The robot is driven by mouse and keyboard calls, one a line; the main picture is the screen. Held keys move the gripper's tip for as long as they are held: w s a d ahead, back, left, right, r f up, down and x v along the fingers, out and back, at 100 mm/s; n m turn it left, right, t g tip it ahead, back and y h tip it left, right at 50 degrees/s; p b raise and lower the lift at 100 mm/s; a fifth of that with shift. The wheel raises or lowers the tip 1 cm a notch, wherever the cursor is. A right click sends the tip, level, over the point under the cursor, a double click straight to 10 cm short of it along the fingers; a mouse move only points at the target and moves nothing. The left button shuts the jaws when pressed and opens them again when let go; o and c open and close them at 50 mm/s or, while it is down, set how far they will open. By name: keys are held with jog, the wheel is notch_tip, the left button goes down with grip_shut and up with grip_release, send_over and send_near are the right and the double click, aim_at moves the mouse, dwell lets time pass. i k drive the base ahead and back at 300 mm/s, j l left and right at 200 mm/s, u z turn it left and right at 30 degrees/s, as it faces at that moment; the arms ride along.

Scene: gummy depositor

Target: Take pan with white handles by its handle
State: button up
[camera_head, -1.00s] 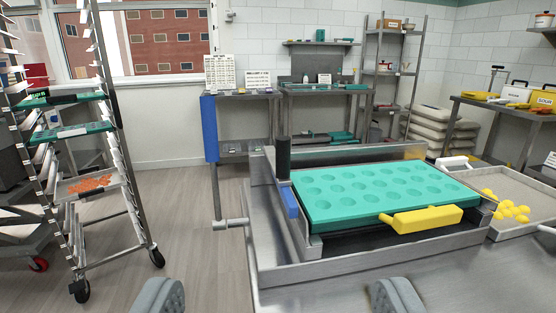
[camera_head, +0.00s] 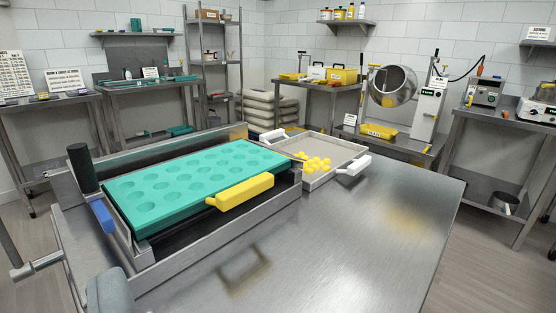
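The shallow grey pan (camera_head: 309,179) with white handles stands on the steel table, right of the green mould. One white handle (camera_head: 354,166) is at its right end and another (camera_head: 273,135) at its far left end. Several yellow gummies (camera_head: 316,163) lie in its near left part. Of my gripper, only one grey finger (camera_head: 109,292) shows, at the bottom left edge. It is apart from the pan, nearer to me and to the left. The other finger is not visible, so I cannot tell its opening.
The green mould (camera_head: 195,180) sits in a steel depositor frame with a yellow handle (camera_head: 241,191) and a black post (camera_head: 82,167). The steel table (camera_head: 340,240) is bare in front of the pan. Another table with a mixing drum (camera_head: 393,86) stands behind.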

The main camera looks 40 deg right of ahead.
aim_at(328, 156)
jog(key=l+z, duration=0.15)
jog(key=l, duration=0.5)
jog(key=i+l+z, duration=0.15)
jog(key=l, duration=0.5)
jog(key=i+l, duration=0.2)
jog(key=l, duration=0.15)
jog(key=z, duration=0.05)
